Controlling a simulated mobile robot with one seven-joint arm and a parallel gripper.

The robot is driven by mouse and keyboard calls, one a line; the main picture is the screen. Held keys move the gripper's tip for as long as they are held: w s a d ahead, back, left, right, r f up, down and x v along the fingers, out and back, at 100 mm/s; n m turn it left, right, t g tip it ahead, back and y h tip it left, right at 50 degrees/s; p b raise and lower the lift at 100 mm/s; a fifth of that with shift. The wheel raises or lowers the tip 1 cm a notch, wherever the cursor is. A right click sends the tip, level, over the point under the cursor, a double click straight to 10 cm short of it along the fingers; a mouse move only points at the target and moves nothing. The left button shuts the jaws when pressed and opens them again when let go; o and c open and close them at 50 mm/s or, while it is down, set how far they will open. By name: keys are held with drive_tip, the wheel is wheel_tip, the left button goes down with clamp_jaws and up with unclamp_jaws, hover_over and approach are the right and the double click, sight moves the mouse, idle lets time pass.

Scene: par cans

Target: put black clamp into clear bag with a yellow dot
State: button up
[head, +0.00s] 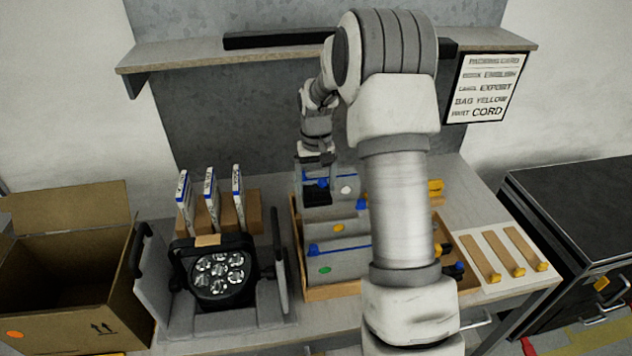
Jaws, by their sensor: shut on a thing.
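My gripper (315,172) points down at the back of the wooden tray (298,262). It is shut on a small dark thing that looks like the black clamp (317,188); the fingers partly hide its shape. It is over or beside the rearmost bag, which has a white dot (345,189); I cannot tell whether they touch. The clear bag with a yellow dot (338,228) lies in the middle of the tray, in front of the gripper. A bag with a green dot (325,270) lies nearest the front. My arm hides the right part of the tray.
A black par can (218,272) sits in grey foam left of the tray. Several booklets (211,197) stand behind it. An open cardboard box (75,285) is at far left. A white board with wooden pieces (497,255) lies right. A shelf (190,55) crosses behind my arm.

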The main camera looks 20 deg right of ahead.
sight(316, 198)
drive_tip(key=shift+f+b, duration=2.7)
drive_tip(key=shift+f, duration=1.5)
drive_tip(key=shift+s+f+b, duration=0.3)
drive_tip(key=shift+f, duration=0.25)
drive_tip(key=o, duration=1.3)
drive_tip(key=shift+w+r+p, duration=0.2)
drive_tip(key=shift+r+p, duration=0.7)
drive_tip(key=shift+r, duration=0.35)
drive_tip(key=shift+w+r+p, duration=0.1)
drive_tip(key=shift+r+p, duration=2.5)
drive_tip(key=shift+r, duration=1.8)
drive_tip(key=shift+r, duration=0.1)
